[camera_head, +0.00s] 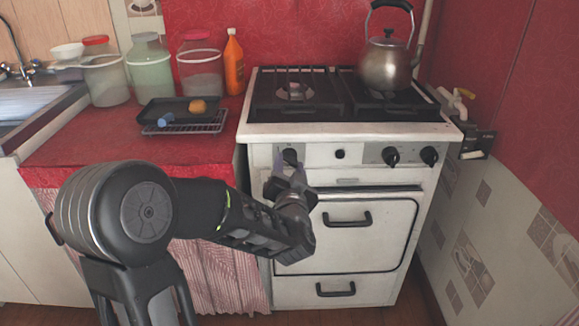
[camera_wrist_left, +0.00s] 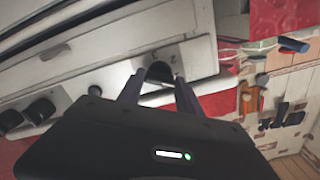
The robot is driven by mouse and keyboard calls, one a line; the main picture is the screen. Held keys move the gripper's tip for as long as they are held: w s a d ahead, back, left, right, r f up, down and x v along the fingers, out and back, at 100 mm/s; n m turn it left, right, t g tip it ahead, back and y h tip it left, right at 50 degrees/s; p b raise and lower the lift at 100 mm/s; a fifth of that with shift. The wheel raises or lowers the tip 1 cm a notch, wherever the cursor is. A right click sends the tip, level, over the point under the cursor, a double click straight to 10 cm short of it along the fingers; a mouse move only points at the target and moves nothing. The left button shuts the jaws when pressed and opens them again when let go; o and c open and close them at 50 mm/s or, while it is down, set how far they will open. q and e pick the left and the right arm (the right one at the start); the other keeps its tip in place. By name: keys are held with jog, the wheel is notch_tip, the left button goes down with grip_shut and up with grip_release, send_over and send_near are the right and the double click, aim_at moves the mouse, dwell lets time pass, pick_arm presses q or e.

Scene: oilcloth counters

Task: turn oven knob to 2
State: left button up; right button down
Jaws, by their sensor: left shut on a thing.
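The white oven (camera_head: 355,225) stands under the stove top, with a row of black knobs on its front panel. My left gripper (camera_head: 289,165) is at the leftmost knob (camera_head: 290,156) of that panel, its fingers shut on it from the front. In the left wrist view this knob (camera_wrist_left: 160,72) shows between the two fingertips, against a light dial plate with faint marks. I cannot read for sure which number the knob points to. My right gripper is in neither view.
Two other black knobs (camera_head: 410,156) sit at the panel's right, and a small black button (camera_head: 339,153) lies between. A kettle (camera_head: 388,62) stands on the back right burner. The red counter (camera_head: 75,150) at left holds jars, an orange bottle (camera_head: 234,65) and a dark tray (camera_head: 165,108).

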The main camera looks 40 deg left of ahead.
pick_arm(q)
jog(key=c, duration=0.4)
jog(key=shift+n+b, duration=0.3)
jog(key=shift+n, duration=0.1)
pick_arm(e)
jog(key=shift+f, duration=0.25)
pick_arm(q)
jog(key=n+b, duration=0.5)
jog(key=n, duration=0.2)
jog(key=shift+f+n, duration=0.15)
jog(key=shift+n, duration=0.25)
jog(key=shift+n+b, duration=1)
jog(key=shift+n, duration=0.6)
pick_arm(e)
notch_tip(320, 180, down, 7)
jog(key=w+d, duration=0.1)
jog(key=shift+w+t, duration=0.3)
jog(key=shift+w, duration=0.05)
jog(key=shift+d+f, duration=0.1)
pick_arm(q)
jog(key=o, duration=1.4)
jog(key=shift+c, duration=0.2)
